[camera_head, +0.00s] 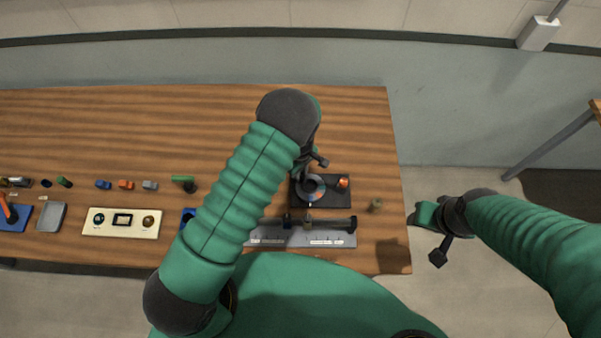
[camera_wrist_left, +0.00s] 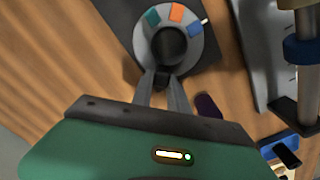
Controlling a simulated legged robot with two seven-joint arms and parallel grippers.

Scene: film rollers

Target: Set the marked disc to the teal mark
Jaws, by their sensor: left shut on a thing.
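The marked disc (camera_head: 313,188) is a round grey piece with a dark centre, on a dark plate (camera_head: 335,201) near the right end of the table. In the left wrist view the disc (camera_wrist_left: 199,52) shows teal (camera_wrist_left: 152,17), orange (camera_wrist_left: 176,12) and blue (camera_wrist_left: 196,28) marks on its far side. A small white line lies beside the blue mark. My left gripper (camera_wrist_left: 162,82) is shut on a dark piece at the disc's near edge; in the head view it is partly hidden by my arm. My right gripper (camera_head: 426,238) is open and empty, off the table's right edge.
An orange piece (camera_head: 342,183) sits on the plate beside the disc. A grey rail fixture (camera_head: 335,240) stands in front, and a small olive cylinder (camera_head: 376,205) to the right. A cream panel (camera_head: 122,223) and several small parts lie left. The table's back is clear.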

